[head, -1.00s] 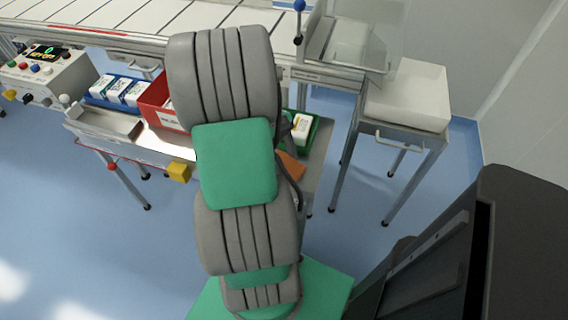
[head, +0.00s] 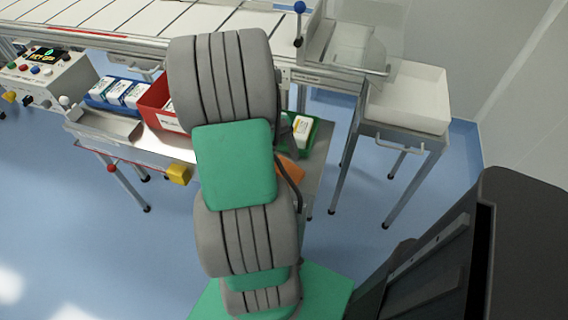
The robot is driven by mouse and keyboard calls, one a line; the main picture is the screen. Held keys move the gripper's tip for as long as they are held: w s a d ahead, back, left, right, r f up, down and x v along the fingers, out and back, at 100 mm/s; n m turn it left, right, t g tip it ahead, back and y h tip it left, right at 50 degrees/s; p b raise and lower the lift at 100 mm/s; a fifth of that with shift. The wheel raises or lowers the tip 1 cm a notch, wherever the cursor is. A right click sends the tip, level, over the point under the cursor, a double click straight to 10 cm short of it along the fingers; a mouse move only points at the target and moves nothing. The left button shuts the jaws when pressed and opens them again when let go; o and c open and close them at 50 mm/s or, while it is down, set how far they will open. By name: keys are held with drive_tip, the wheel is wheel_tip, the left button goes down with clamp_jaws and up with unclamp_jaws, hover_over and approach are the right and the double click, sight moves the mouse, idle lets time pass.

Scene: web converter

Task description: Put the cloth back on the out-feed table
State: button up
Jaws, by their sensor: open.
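A flat orange piece (head: 291,169), which looks like the cloth, shows just right of my arm. It lies on the grey table (head: 318,168) below the conveyor, and my arm hides part of it. I cannot tell for sure which surface is the out-feed table; a small stand (head: 398,133) at the conveyor's right end carries a white tray (head: 408,98). My gripper is hidden behind my own grey and green arm, which fills the middle of the view. I see nothing held.
A green bin (head: 313,135) with a white box stands beside the orange piece. A red bin (head: 155,106) and a blue bin (head: 108,100) stand left of my arm. A control box (head: 45,75) is far left. A clear guard (head: 350,45) covers the conveyor end. The front-left floor is clear.

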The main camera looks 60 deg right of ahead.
drive_tip(key=p+v, duration=0.3)
drive_tip(key=v, duration=0.8)
drive_tip(key=w+a+r+n+t+h, duration=0.2)
drive_tip(key=w+a+r, duration=0.1)
drive_tip(key=w+a, duration=0.8)
drive_tip(key=a+f+n+t+y, duration=0.1)
drive_tip(key=a+t, duration=0.3)
drive_tip(key=a, duration=1.8)
drive_tip(key=shift+a, duration=0.2)
